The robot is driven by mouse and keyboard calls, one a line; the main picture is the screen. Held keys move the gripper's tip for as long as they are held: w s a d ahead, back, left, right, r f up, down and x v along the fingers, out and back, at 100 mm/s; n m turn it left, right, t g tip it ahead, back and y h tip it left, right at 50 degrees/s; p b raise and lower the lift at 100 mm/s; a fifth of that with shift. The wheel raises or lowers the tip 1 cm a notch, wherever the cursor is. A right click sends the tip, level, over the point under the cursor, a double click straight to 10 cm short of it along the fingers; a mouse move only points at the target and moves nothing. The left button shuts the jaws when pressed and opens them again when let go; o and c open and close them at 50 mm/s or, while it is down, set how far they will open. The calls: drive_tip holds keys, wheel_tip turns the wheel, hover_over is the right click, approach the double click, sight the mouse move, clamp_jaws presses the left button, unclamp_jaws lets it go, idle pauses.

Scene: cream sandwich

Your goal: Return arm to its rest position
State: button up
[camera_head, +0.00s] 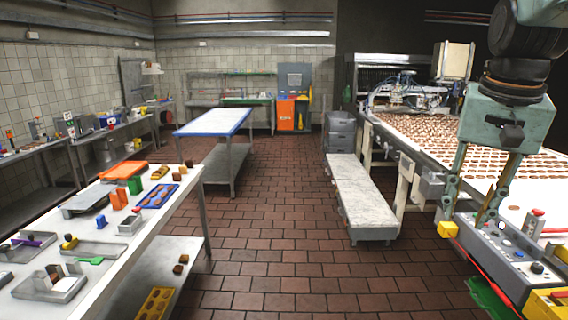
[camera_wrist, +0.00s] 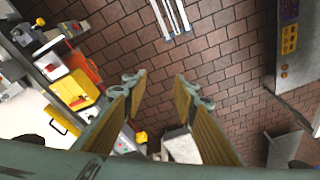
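My gripper (camera_head: 477,222) hangs at the right of the head view, pointing down. Its two long fingers are spread apart, with nothing between them. It is in front of the conveyor's control panel (camera_head: 515,262); I cannot tell how far apart they are. In the wrist view my gripper (camera_wrist: 160,82) is also open and empty, over the brown tiled floor (camera_wrist: 215,45).
The conveyor (camera_head: 535,165) with rows of brown biscuits runs along the right. A white worktable (camera_head: 150,215) with trays and blocks stands at the left. A low grey bench (camera_head: 360,195) stands beside the conveyor. The tiled floor between is clear.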

drive_tip(key=s+a+f+n, duration=0.2)
drive_tip(key=s+a, duration=0.3)
drive_tip(key=s, duration=0.3)
drive_tip(key=s+a+f+n+t+b, duration=0.1)
drive_tip(key=s+a+f+n, duration=0.1)
drive_tip(key=s+a, duration=0.3)
drive_tip(key=s+a+f+n+b, duration=0.1)
drive_tip(key=s+a, duration=0.4)
drive_tip(key=s, duration=0.6)
drive_tip(key=shift+s+a+f+n+t+y, duration=0.35)
drive_tip(key=shift+f+n, duration=0.25)
drive_tip(key=shift+n, duration=0.3)
drive_tip(key=shift+d, duration=0.25)
